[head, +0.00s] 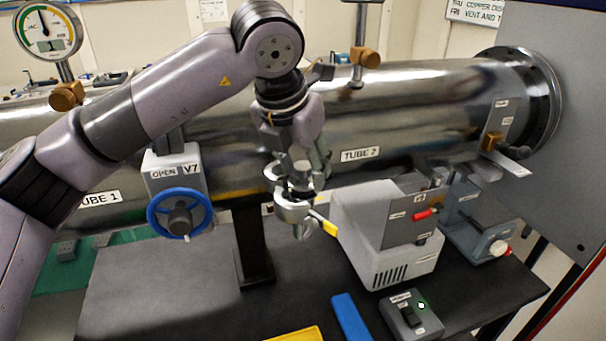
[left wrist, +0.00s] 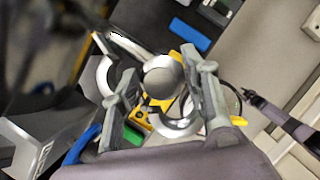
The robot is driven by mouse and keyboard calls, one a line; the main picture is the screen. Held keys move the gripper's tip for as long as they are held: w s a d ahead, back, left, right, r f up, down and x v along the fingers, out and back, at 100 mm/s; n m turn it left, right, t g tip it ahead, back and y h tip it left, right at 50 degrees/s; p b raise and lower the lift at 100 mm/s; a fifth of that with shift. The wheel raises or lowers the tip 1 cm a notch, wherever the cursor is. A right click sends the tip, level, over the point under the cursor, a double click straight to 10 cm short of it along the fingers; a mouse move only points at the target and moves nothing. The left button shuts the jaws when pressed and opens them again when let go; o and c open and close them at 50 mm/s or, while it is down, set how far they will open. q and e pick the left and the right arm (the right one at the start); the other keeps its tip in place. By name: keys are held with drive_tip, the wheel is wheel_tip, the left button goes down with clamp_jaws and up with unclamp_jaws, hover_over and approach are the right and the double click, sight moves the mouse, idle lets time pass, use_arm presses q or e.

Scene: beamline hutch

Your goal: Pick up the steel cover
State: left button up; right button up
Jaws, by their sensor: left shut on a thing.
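My left gripper (head: 298,178) hangs in front of the long steel tube, left of the grey pump box. It is shut on a shiny round steel piece, which looks like the steel cover (left wrist: 163,77), between its two fingers in the left wrist view. Curved metal clamp-like parts (left wrist: 180,127) show close beside and below the round piece there. In the head view similar metal parts with a wing-shaped end (head: 294,212) show just under the fingers; I cannot tell whether they are joined to the cover.
The tube (head: 420,100) runs across the back. A blue handwheel valve (head: 180,212) stands left of my gripper. The grey pump box (head: 385,235) is close on the right. A blue bar (head: 352,317), yellow item (head: 297,335) and switch box (head: 411,315) lie in front on the dark table.

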use_arm(q)
drive_tip(key=c, duration=0.5)
drive_tip(key=shift+r, duration=0.1)
